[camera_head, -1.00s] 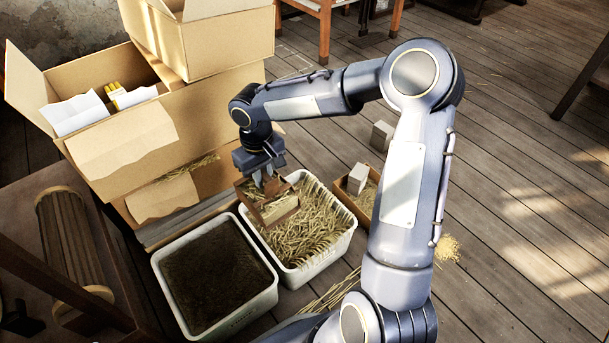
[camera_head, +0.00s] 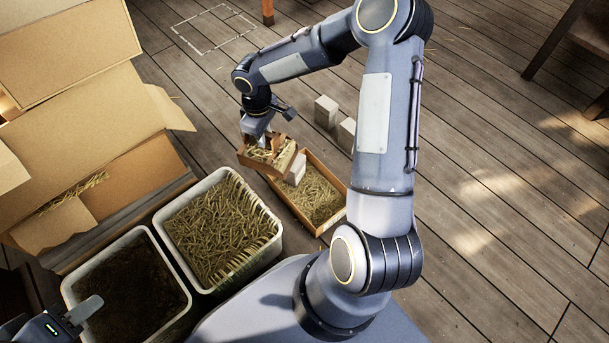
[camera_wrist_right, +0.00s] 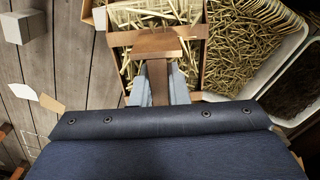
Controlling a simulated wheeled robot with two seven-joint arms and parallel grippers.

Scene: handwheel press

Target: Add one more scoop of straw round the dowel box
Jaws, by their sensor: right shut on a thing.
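My right gripper (camera_head: 262,133) is shut on a wooden scoop (camera_head: 248,162) heaped with straw. In the right wrist view the fingers (camera_wrist_right: 158,85) grip the scoop's handle, and the scoop (camera_wrist_right: 155,42) lies ahead of them. In the head view the scoop hangs by the upper left end of a shallow wooden crate (camera_head: 335,181). The crate holds loose straw (camera_head: 318,198) and a pale upright block (camera_head: 297,169), which may be the dowel box. The scoop hides part of the crate's left end. My left gripper (camera_head: 72,318) is partly in view at the lower left, with its opening unclear.
A white tub (camera_head: 250,270) of straw stands left of the crate. A tub (camera_head: 168,328) of dark material is beside it. Two pale blocks (camera_head: 325,112) stand on the floor behind the crate. Cardboard boxes (camera_head: 90,135) fill the left. Open floor lies to the right.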

